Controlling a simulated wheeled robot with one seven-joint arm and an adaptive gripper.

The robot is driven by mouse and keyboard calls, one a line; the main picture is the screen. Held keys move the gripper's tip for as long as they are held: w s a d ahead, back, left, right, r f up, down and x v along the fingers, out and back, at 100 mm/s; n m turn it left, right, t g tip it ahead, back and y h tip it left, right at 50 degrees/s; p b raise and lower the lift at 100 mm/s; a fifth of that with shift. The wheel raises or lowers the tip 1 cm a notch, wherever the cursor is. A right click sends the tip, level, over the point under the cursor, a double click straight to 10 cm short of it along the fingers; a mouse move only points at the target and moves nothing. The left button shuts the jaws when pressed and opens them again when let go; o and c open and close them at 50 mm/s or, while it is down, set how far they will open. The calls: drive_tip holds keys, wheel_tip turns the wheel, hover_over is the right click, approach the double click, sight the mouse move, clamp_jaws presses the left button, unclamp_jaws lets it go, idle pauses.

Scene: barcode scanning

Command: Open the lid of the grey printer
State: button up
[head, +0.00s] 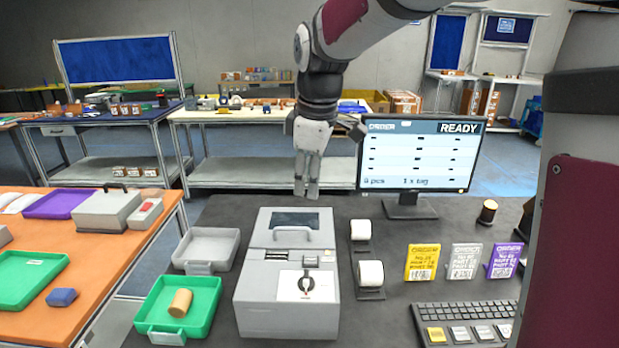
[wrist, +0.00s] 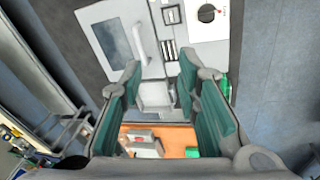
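The grey printer (head: 286,308) stands on the dark table, below and in front of my gripper. Its lid, with a dark window (head: 298,219) and a light handle (head: 292,234), looks shut. In the wrist view the window (wrist: 112,44) and the handle (wrist: 144,48) lie beyond the fingertips. My gripper (head: 306,192) points down above the back of the printer, apart from the handle. In the wrist view my gripper (wrist: 160,76) has its teal pads apart with nothing held between them.
Left of the printer are a grey tray (head: 188,266) and a green tray (head: 160,330) with a tan cylinder (head: 180,302). Two white rolls (head: 371,273) stand close on the right. A monitor (head: 408,198) reads READY behind them. A keyboard (head: 468,313) lies front right.

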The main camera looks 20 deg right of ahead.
drive_tip(key=shift+s+d+r, duration=0.1)
drive_tip(key=shift+s, duration=0.3)
